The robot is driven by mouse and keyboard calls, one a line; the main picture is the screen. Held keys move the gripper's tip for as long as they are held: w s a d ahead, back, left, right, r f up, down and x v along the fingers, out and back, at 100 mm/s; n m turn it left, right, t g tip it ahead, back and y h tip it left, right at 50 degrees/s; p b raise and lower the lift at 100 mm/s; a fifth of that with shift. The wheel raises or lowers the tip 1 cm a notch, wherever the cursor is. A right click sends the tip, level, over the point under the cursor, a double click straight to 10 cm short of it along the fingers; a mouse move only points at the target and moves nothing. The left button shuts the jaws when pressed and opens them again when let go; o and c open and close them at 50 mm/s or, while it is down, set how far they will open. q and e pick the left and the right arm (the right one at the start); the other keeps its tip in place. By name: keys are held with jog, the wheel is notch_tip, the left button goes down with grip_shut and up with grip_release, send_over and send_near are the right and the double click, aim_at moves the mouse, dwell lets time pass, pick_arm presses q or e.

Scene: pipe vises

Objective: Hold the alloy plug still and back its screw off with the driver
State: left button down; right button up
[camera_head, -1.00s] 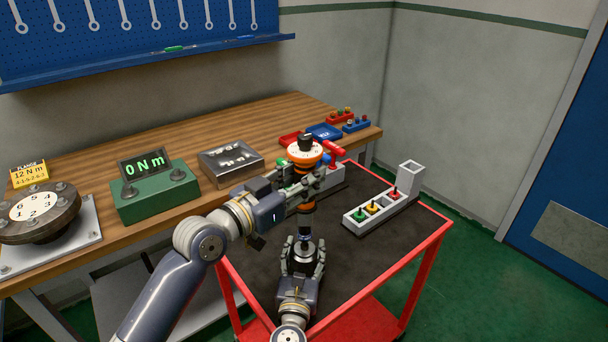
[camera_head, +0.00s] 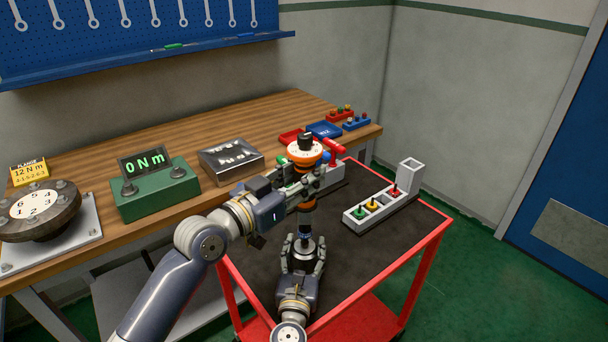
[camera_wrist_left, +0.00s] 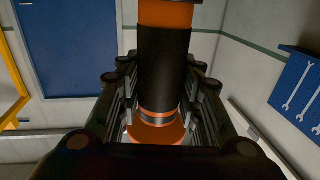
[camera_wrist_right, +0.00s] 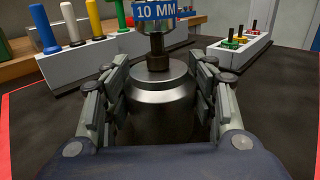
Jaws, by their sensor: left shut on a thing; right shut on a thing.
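My left gripper (camera_head: 308,188) is shut around the black shaft of the torque driver (camera_head: 304,154), which has an orange head with a white dial and a black top knob. The driver stands upright above the cart; its orange and black body fills the left wrist view (camera_wrist_left: 163,70). My right gripper (camera_head: 303,255) is shut on the silvery alloy plug (camera_wrist_right: 162,105), upright between its fingers. A dark screw (camera_wrist_right: 157,62) rises from the plug's top. The driver's socket with a blue "10 MM" band (camera_wrist_right: 155,12) is right over the screw, in line with it. I cannot tell how deeply they engage.
The red cart (camera_head: 385,275) has a dark mat. A grey holder (camera_head: 368,218) with green, yellow and red pieces stands at right. A rack of coloured handles (camera_wrist_right: 90,50) is behind the plug. The bench holds a green "0 Nm" meter (camera_head: 155,190) and a metal tray (camera_head: 230,160).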

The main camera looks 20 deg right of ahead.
aim_at(304, 154)
pick_arm(q)
jog(key=shift+f, duration=0.35)
jog(key=shift+r, duration=2.9)
pick_arm(e)
jog(key=o, duration=1.4)
jog(key=shift+o, duration=0.2)
jog(key=v, duration=1.2)
pick_arm(q)
jog(key=shift+f, duration=0.1)
